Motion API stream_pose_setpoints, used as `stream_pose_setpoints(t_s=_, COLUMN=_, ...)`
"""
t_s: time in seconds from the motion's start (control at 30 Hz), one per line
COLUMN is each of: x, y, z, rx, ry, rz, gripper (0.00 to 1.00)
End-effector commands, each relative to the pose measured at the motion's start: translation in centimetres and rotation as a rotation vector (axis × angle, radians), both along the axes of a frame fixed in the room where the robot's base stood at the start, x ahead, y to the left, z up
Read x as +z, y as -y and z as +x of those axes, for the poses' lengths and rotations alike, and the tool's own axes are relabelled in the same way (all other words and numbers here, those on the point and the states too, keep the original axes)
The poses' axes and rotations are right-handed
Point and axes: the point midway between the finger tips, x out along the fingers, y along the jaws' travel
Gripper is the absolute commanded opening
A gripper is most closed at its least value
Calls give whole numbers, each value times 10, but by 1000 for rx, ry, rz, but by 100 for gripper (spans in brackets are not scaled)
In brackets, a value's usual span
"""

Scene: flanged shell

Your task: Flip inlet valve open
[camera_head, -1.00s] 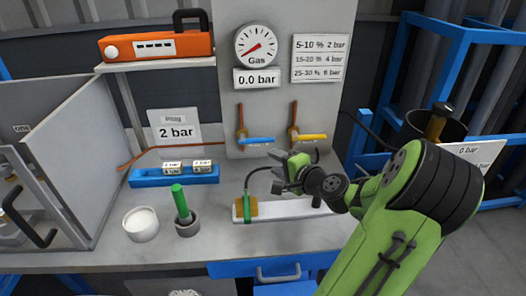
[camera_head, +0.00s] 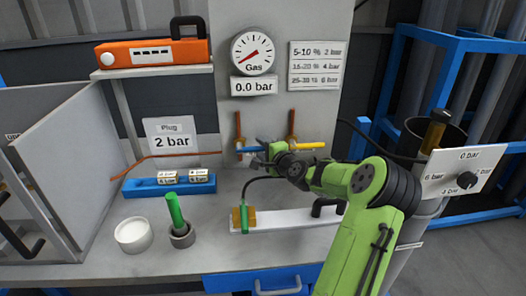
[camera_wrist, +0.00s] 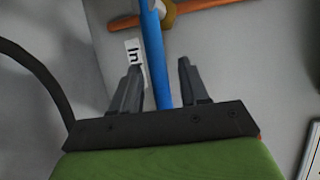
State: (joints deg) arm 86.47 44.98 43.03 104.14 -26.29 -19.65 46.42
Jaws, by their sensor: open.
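Two valves are mounted on the grey panel below the gas gauge. The left valve has a blue handle (camera_head: 251,149) lying sideways on an orange pipe (camera_head: 239,127). A label beginning "In" (camera_wrist: 133,62) sits beside the blue handle in the wrist view, so it appears to be the inlet valve. The right valve has a yellow handle (camera_head: 311,146), also sideways. My gripper (camera_wrist: 160,75) is open, with one finger on each side of the blue handle, which also shows in the wrist view (camera_wrist: 155,55). I cannot tell whether the fingers touch it. In the head view my wrist partly hides the handle's right end.
The gas gauge (camera_head: 252,53) reads near zero above a "0.0 bar" plate (camera_head: 254,86). A white board (camera_head: 275,221) with a brass-and-green fitting (camera_head: 243,219) lies below my arm. A pressure dial panel (camera_head: 462,172) stands at right.

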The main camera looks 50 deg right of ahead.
Motion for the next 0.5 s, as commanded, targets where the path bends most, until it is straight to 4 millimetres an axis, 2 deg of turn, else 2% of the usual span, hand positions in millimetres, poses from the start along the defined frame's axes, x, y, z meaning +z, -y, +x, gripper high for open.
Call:
stream_pose_setpoints(t_s=0.2, x=0, y=0, z=1, rx=1, ry=-1, rz=0, gripper=44)
stream_pose_setpoints(t_s=0.27, x=0, y=0, z=1, rx=1, ry=-1, rz=0, gripper=37)
stream_pose_setpoints(t_s=0.5, x=0, y=0, z=0, rx=1, ry=-1, rz=0, gripper=0)
